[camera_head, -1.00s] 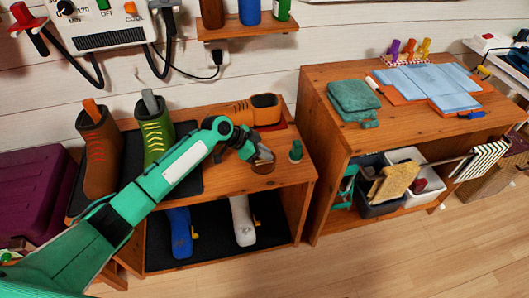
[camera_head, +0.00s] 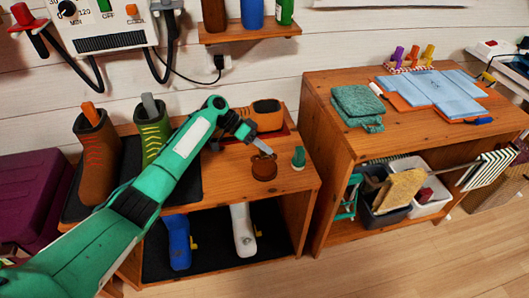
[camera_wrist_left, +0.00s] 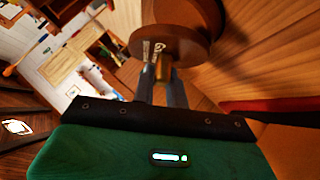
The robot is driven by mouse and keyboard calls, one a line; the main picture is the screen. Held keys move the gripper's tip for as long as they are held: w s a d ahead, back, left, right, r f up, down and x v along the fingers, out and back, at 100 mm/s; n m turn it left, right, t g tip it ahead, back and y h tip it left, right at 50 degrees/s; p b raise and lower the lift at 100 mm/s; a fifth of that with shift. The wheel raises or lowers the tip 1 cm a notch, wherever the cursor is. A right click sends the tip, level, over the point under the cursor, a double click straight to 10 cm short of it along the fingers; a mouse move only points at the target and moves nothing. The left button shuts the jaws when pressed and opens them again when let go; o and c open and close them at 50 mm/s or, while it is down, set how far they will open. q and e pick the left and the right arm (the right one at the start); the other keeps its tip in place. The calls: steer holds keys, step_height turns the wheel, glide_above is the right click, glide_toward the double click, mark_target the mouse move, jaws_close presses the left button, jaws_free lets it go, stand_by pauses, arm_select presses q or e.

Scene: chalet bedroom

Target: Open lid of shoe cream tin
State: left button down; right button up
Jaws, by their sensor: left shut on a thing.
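The brown shoe cream tin (camera_head: 263,174) stands on the wooden bench top, and its round lid (camera_head: 264,160) appears tilted up from the body. My left gripper (camera_head: 263,148) reaches it from above left. In the left wrist view the brown lid with pale lettering (camera_wrist_left: 168,46) is close in front of my left gripper (camera_wrist_left: 163,78). Its fingers are shut on a small brownish tab at the lid's edge. The darker round tin part shows behind the lid. The inside of the tin cannot be made out. My right gripper is out of view.
A small green item (camera_head: 298,158) stands just right of the tin. An orange-brown shoe (camera_head: 267,115) lies on a red mat behind. Brown (camera_head: 97,150) and green (camera_head: 155,133) boots stand left, near my arm. Bare bench top lies in front of the tin.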

arm_select(q)
steer(key=shift+w, duration=0.1)
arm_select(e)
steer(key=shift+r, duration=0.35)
arm_select(q)
steer(key=c, duration=1.4)
jaws_free()
steer(key=shift+w+a+r, duration=0.1)
steer(key=shift+a+r, duration=0.2)
steer(key=shift+a, duration=0.15)
steer(key=v, duration=1.2)
steer(key=shift+w+a+r+b, duration=0.15)
steer(key=shift+w+a+b, duration=0.05)
steer(key=shift+a+b, duration=0.15)
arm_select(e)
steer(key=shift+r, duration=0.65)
